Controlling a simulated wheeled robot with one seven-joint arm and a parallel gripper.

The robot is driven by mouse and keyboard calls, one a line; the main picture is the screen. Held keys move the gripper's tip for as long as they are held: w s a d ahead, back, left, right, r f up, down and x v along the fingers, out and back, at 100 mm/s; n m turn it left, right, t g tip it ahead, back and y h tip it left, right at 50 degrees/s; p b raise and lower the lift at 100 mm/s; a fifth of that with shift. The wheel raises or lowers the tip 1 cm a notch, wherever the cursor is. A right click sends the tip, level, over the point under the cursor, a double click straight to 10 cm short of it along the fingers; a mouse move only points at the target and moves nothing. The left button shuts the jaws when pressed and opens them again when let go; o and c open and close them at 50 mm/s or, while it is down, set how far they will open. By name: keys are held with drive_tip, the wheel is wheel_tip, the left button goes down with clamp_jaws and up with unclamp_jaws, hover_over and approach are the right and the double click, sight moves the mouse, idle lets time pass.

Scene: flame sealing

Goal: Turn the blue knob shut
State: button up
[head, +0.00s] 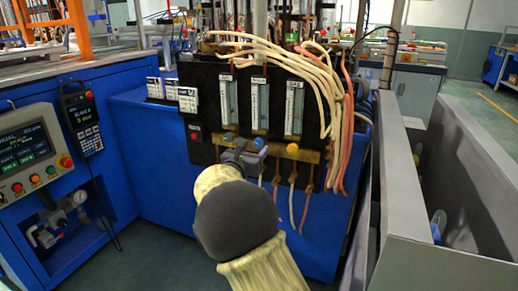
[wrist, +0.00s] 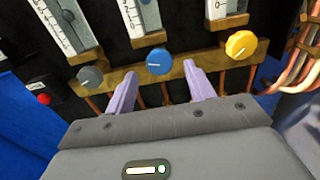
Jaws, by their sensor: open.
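The blue knob (wrist: 159,62) sits on the brass manifold bar in the wrist view, with a pale pointer line across its face. It also shows small in the head view (head: 259,143), just beyond my arm. My gripper (wrist: 158,82) is open, with one purple finger below left of the knob and the other below right. The fingertips are near the brass bar and nothing is between them. I cannot tell whether they touch the bar. In the head view my arm hides part of the manifold's left side.
A grey knob (wrist: 90,76) is left of the blue one and a yellow knob (wrist: 241,44) right of it. Flow gauges (head: 260,103) stand above on the black panel. Copper tubes (wrist: 298,60) hang at the right. A red button (wrist: 44,99) is at the left.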

sight(258, 145)
drive_tip(key=shift+b+x, duration=0.35)
drive_tip(key=shift+x, duration=2.05)
drive_tip(key=shift+c, duration=0.2)
drive_tip(key=c, duration=0.9)
drive_tip(key=shift+f+b, duration=0.1)
drive_tip(key=shift+b, duration=0.2)
